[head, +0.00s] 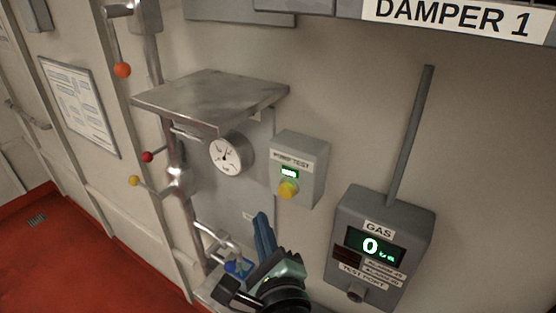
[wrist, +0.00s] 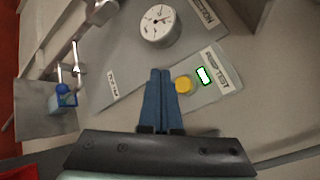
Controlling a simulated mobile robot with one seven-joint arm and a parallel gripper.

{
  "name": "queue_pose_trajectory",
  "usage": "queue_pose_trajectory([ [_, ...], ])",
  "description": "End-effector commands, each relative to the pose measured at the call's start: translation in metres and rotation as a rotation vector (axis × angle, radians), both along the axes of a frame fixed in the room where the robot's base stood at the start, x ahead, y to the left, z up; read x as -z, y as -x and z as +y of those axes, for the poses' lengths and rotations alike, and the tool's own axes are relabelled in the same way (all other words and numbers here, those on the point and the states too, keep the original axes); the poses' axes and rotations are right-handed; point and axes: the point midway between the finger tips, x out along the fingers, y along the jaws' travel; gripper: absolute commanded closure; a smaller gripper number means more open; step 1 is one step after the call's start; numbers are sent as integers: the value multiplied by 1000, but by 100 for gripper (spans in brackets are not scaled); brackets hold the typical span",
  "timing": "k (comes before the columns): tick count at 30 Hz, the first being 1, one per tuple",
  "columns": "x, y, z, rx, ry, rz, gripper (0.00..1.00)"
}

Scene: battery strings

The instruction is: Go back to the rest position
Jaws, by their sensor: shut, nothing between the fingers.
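My gripper (head: 261,222) is in the lower middle of the head view, its blue fingers pointing up toward the wall. In the wrist view the two blue fingers (wrist: 160,72) lie side by side, shut with nothing between them. A grey pump test box (head: 300,166) with a yellow button (head: 288,189) and a lit green display is on the wall above and right of the fingers. In the wrist view the yellow button (wrist: 184,85) appears just right of the fingertips; I cannot tell whether they touch it.
A round gauge (head: 231,154) sits under a metal shelf (head: 212,97). A gas box (head: 379,247) reading 0 is at the right. Pipes with red, orange and yellow knobs run down the left. A blue object (head: 238,267) is near a lower ledge. Red floor (head: 70,255) is open at left.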

Motion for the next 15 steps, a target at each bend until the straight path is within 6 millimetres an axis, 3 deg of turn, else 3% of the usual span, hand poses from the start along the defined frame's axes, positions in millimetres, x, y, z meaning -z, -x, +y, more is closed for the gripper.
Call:
queue_pose_trajectory([
  [3,-1,0,0,0,6,-5,100],
  [7,-32,-5,0,5,216,-116,100],
  [11,-87,-5,0,56,585,-299,100],
  [15,-151,8,1,179,1013,-485,100],
])
